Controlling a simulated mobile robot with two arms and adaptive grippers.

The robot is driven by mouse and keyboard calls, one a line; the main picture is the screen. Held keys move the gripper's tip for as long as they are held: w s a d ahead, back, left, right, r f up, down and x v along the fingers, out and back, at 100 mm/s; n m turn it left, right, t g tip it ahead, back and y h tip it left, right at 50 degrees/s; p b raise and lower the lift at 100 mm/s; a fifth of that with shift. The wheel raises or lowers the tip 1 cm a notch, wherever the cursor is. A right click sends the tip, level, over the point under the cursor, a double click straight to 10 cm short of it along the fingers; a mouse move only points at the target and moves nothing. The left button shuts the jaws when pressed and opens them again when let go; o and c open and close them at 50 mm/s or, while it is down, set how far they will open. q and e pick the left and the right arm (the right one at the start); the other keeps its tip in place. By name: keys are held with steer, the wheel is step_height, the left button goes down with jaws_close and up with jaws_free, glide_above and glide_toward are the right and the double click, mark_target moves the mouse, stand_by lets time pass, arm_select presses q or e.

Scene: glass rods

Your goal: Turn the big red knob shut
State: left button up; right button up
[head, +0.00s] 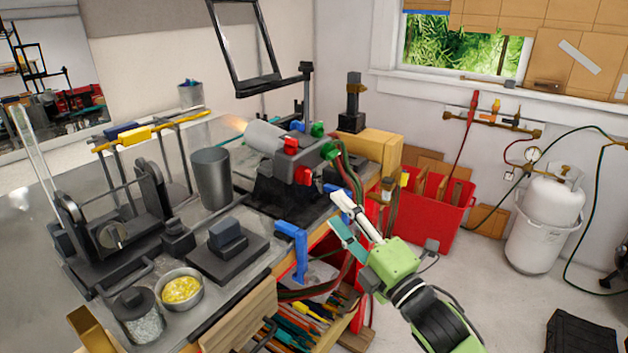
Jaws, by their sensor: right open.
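The torch (265,137) sits on the bench, a grey cylinder on a dark body with red and green knobs. One red knob (303,176) is low on its near right side. A second red knob (290,145) sits above it, similar in size, and I cannot tell for sure which is the big one. My right gripper (347,219) is open and empty, to the right of and nearer than the knobs, past the bench edge. Its fingers point up and left toward the torch, apart from both knobs. My left gripper is out of view.
Red and green hoses (347,165) run from the torch down the bench side, close to my right gripper. A blue-handled tool (294,243) hangs at the bench edge. A metal cup (211,177) stands left of the torch. A red bin (434,212) stands behind my gripper.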

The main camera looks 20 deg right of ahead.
mark_target(310, 180)
steer(key=p+x, duration=0.2)
steer(key=x, duration=0.7)
steer(key=shift+w+a+r, duration=0.15)
steer(key=shift+w, duration=0.2)
steer(key=shift+w+a+p, duration=0.15)
steer(key=shift+w+p, duration=0.15)
steer(key=shift+w, duration=0.25)
steer(key=c, duration=1.1)
